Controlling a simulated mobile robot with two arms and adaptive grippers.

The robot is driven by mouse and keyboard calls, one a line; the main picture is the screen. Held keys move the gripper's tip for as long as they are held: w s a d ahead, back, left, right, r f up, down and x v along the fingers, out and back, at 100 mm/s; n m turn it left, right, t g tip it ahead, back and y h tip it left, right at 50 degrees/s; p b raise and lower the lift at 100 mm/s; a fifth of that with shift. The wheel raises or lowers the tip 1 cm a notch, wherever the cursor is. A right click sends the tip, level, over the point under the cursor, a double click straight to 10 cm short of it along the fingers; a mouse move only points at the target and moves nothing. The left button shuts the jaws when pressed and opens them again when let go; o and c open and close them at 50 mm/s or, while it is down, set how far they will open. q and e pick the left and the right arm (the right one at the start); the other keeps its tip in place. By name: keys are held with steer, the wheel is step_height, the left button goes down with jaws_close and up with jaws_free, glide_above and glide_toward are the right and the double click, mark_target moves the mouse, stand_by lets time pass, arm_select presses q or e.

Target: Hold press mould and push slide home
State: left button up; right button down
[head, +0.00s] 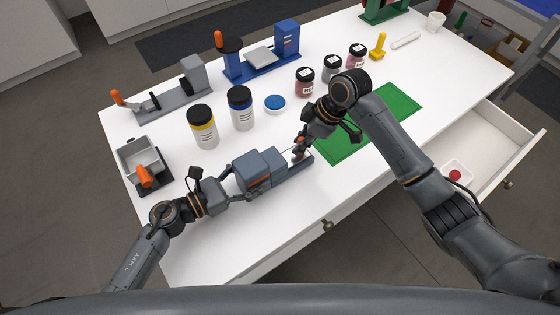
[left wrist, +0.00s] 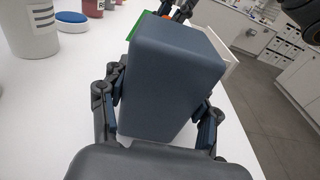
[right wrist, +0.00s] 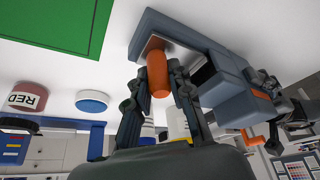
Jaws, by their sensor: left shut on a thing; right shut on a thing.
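The press mould (head: 258,170) is a blue-grey block on a long base near the table's front edge. My left gripper (head: 228,190) is shut on the block's left end; in the left wrist view the block (left wrist: 172,80) fills the space between the fingers. The slide has an upright orange handle (right wrist: 157,74) on a pale plate at the base's right end. My right gripper (head: 300,148) is shut on this handle, with a finger on each side in the right wrist view. The slide's inner end is hidden by the block.
A green mat (head: 368,128) lies right of the mould. Yellow (head: 203,128) and blue-labelled (head: 241,110) jars and a blue lid (head: 275,104) stand behind it. A grey tray with an orange handle (head: 145,177) is at left. An open drawer (head: 487,150) juts out at right.

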arm_select(q)
steer(key=shift+a+f, duration=0.1)
steer(key=shift+f, duration=0.25)
arm_select(e)
steer(key=shift+a+r, duration=0.1)
steer(key=c, duration=1.2)
jaws_free()
steer(key=shift+o, duration=0.2)
arm_select(q)
steer(key=shift+s, duration=0.1)
arm_select(e)
steer(key=v, duration=1.2)
steer(key=shift+s, duration=0.15)
arm_select(q)
steer(key=o, duration=1.3)
steer(key=shift+c, duration=0.2)
steer(key=o, duration=0.3)
steer(key=shift+w+r, duration=0.1)
steer(key=shift+w, duration=0.1)
